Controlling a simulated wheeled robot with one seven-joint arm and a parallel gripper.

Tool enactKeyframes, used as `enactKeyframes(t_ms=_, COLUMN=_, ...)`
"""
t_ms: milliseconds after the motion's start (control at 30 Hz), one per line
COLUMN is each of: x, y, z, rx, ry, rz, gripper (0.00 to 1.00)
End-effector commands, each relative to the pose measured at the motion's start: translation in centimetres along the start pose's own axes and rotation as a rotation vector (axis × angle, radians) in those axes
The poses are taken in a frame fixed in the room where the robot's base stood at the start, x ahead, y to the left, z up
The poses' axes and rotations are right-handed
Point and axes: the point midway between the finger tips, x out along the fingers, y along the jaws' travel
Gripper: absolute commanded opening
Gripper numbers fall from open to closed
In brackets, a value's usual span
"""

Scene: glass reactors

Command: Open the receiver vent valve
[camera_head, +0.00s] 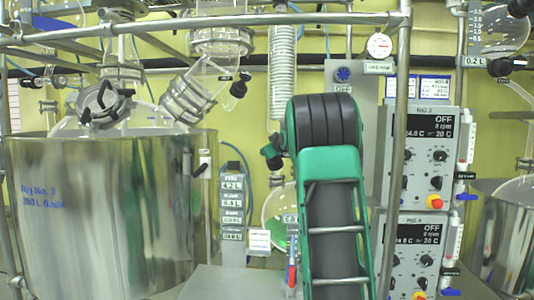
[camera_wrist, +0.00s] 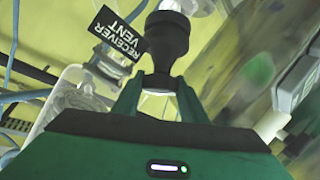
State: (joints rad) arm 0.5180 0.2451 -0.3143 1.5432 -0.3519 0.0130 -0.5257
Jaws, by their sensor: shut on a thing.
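The receiver vent valve has a black rounded handle (camera_wrist: 166,36) with a narrower neck, in the upper middle of the wrist view. A black label reading "RECEIVER VENT" (camera_wrist: 118,36) hangs just left of it. My gripper (camera_wrist: 159,82) is shut on the lower part of the handle, its two green fingers converging there from either side. Clear glass piping (camera_wrist: 112,62) lies behind and left of the fingers. In the head view my arm covers most of the gripper area. A small dark shape beside the arm is too unclear to name. How far the valve is turned cannot be told.
A large steel vessel (camera_head: 110,215) with glassware above fills the left. A coiled glass condenser (camera_head: 283,70) hangs behind my arm. A control box (camera_head: 432,155) and metal frame post (camera_head: 400,110) stand close on the right. A round glass flask (camera_head: 277,210) sits low behind the arm.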

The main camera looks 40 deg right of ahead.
Motion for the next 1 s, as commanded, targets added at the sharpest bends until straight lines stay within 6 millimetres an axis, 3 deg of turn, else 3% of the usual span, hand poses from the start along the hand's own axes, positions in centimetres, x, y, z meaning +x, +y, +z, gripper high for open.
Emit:
enactKeyframes(t_ms=400, x=0.13, y=-0.20, z=-0.30, rx=-0.117, ry=0.007, rz=-0.175, gripper=0.16)
enactKeyframes(t_ms=1000, x=0.14, y=-0.40, z=-0.41, rx=-0.135, ry=0.009, rz=-0.206, gripper=0.16)
